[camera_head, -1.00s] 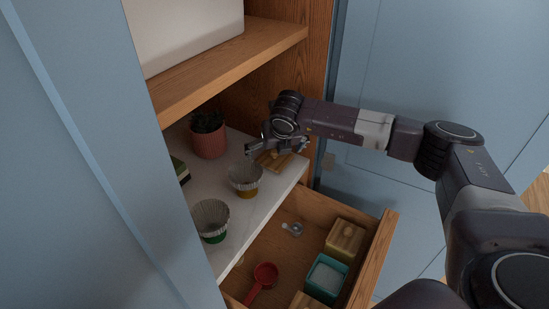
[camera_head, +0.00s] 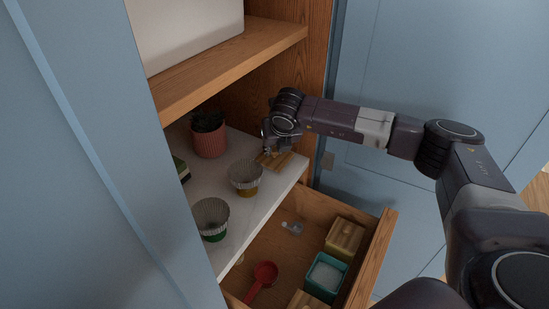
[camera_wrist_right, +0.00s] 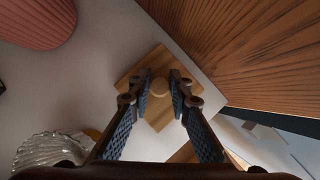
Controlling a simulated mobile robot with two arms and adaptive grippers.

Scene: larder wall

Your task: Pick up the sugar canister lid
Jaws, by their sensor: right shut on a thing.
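A square wooden lid with a round knob (camera_head: 283,160) lies on the white shelf, below my right gripper. In the right wrist view the lid (camera_wrist_right: 158,117) lies flat with its corners showing around the fingers. My right gripper (camera_wrist_right: 172,88) is shut on the knob, one finger on each side; the gripper also shows in the head view (camera_head: 270,147). An open teal canister with white contents (camera_head: 325,276) stands in the open drawer below. My left gripper is not in view.
Fluted glass cups (camera_head: 245,178) (camera_head: 211,219) and a potted plant (camera_head: 209,141) stand on the shelf to the left. The drawer (camera_head: 380,250) holds lidded canisters (camera_head: 345,238), a red scoop (camera_head: 264,275) and a small metal item (camera_head: 292,228). The wooden side wall (camera_wrist_right: 245,45) is close to my right gripper.

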